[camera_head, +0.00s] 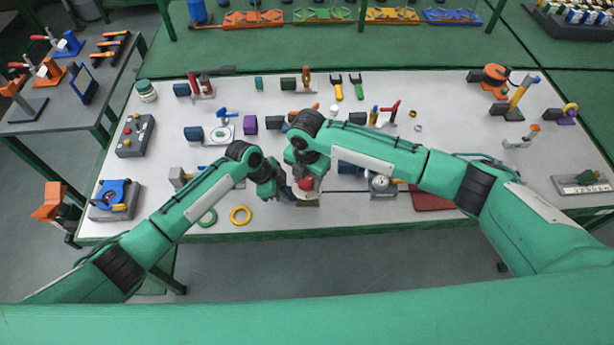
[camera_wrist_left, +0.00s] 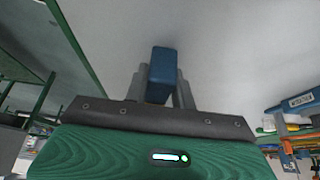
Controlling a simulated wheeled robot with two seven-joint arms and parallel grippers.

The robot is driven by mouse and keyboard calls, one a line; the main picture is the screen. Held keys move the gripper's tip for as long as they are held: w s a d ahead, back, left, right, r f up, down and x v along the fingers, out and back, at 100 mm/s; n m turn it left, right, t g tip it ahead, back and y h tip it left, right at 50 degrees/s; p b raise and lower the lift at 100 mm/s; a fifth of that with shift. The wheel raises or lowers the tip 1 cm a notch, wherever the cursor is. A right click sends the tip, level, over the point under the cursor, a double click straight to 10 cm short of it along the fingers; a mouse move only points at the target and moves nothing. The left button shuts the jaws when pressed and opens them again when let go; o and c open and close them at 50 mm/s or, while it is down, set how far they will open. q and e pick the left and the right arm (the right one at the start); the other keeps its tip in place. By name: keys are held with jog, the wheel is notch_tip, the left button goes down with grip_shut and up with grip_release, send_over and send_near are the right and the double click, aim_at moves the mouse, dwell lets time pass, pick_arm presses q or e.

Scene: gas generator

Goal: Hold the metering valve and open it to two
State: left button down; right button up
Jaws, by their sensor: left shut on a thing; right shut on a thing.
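The metering valve (camera_head: 307,203) stands near the front edge of the table, at its middle, partly hidden by both grippers. Its red knob (camera_head: 306,184) shows beneath my right gripper (camera_head: 303,176), which comes down on it from above and is shut on it. My left gripper (camera_head: 286,193) is at the valve's left side. In the left wrist view its grey fingers (camera_wrist_left: 163,88) are shut on a blue block-shaped part (camera_wrist_left: 162,66), seemingly the valve's body. The dial reading is too small and covered to tell.
A gauge device (camera_head: 381,184) stands close to the right. A yellow ring (camera_head: 241,215) and a green ring (camera_head: 207,216) lie to the left. Several tools and fittings fill the back of the white table (camera_head: 330,220). A dark red plate (camera_head: 430,200) lies at front right.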

aim_at(307, 181)
jog(key=shift+a, duration=0.1)
jog(key=o, duration=0.7)
jog(key=shift+r, duration=0.1)
notch_tip(307, 181, up, 12)
jog(key=shift+f, duration=0.1)
dwell(0.3)
